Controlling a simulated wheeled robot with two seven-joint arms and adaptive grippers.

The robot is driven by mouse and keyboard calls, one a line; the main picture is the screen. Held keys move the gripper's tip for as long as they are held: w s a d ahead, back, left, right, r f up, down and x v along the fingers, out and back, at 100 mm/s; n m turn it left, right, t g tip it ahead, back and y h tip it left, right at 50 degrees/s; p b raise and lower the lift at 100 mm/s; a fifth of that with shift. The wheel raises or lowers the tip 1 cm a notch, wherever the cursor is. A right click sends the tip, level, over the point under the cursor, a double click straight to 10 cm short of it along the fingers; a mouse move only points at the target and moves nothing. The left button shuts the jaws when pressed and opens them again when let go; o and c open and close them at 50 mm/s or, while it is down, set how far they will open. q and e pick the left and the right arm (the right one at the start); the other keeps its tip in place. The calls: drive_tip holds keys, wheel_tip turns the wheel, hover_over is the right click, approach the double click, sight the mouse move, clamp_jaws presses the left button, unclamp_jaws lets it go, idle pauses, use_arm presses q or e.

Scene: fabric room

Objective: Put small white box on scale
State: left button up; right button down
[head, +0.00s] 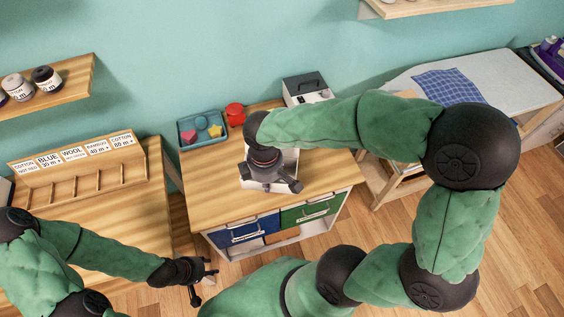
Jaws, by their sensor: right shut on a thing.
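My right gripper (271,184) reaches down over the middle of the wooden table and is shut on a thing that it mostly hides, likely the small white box. White surfaces (290,163) show around and below the fingers. I cannot tell which part is the box and which may be the scale, nor whether the two touch. My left gripper (206,284) is empty and open, low in front of the table's left side, away from the white surfaces.
The wooden table (214,194) has blue (243,232) and green (306,211) drawers. A teal tray (187,137) with coloured shapes, a red object (235,114) and a grey device (305,88) stand at its back. A labelled rack (75,185) is left; an ironing board (510,82) is right.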

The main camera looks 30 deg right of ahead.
drive_tip(key=w+d+f, duration=0.1)
drive_tip(key=w, duration=0.1)
drive_tip(key=w+d+f+b, duration=0.1)
drive_tip(key=w, duration=0.1)
drive_tip(key=w+d+f, duration=0.1)
drive_tip(key=w+d, duration=0.1)
drive_tip(key=shift+w+d+f, duration=0.1)
drive_tip(key=shift+f, duration=0.2)
drive_tip(key=w+f, duration=0.1)
drive_tip(key=w+d+f+b, duration=0.1)
drive_tip(key=f, duration=0.1)
drive_tip(key=w+d+f+b, duration=0.1)
drive_tip(key=shift+w+d+f, duration=0.1)
drive_tip(key=shift+w+f, duration=0.1)
drive_tip(key=shift+f, duration=0.15)
drive_tip(key=shift+w+d+f, duration=0.15)
drive_tip(key=shift+w+f, duration=0.05)
drive_tip(key=shift+f, duration=0.25)
drive_tip(key=shift+w+f+b, duration=0.1)
drive_tip(key=shift+f+b, duration=0.6)
drive_tip(key=shift+f, duration=0.85)
drive_tip(key=shift+f, duration=0.1)
drive_tip(key=c, duration=1.7)
unclamp_jaws()
drive_tip(key=shift+c, duration=0.2)
drive_tip(key=o, duration=0.3)
